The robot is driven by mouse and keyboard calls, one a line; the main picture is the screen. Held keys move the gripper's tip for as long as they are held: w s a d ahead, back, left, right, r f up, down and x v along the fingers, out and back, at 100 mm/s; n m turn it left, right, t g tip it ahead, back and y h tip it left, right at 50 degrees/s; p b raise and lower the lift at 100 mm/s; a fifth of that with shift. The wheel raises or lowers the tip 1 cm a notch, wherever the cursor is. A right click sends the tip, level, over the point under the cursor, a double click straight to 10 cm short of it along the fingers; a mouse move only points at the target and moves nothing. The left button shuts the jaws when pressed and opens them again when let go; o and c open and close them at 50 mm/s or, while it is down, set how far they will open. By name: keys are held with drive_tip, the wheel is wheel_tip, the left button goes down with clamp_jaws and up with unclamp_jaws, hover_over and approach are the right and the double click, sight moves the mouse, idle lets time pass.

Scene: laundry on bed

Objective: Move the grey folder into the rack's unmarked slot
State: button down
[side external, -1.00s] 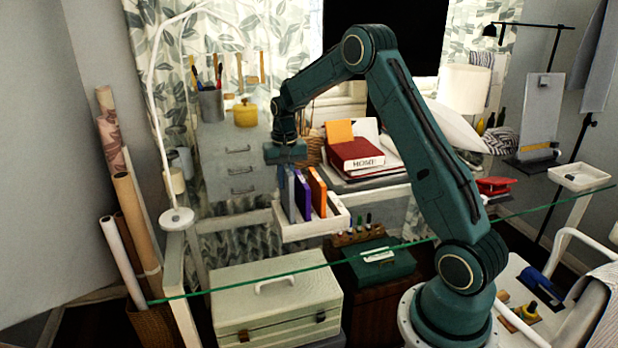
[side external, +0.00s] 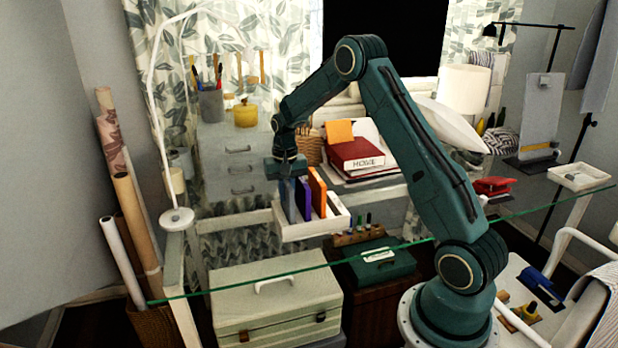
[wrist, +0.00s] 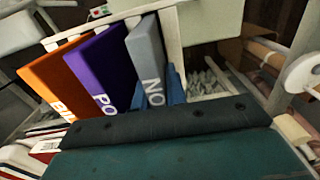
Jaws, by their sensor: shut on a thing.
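The grey folder (side external: 290,203) stands upright at the left end of the white rack (side external: 312,230). In the wrist view the grey folder (wrist: 146,55) shows white letters "NO". My gripper (side external: 288,182) is above the left end of the rack, shut on the grey folder's top. In the wrist view its blue fingertips (wrist: 157,92) sit on either side of the folder's near edge. The purple folder (side external: 303,195) stands beside the grey one, and the orange folder (side external: 318,192) is beyond it. Whether the grey folder touches the rack floor is hidden. No slot marks are readable.
A red binder (side external: 357,153) lies on a stack of papers right behind the rack. A green box (side external: 382,262) and a large pale case (side external: 275,300) are below. A glass edge (side external: 230,287) crosses in front. Rolled tubes (side external: 130,215) stand at the left.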

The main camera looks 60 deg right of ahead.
drive_tip(key=shift+f, duration=0.1)
drive_tip(key=c, duration=1.4)
unclamp_jaws()
drive_tip(key=shift+c, duration=0.2)
wheel_tip(320, 180, up, 12)
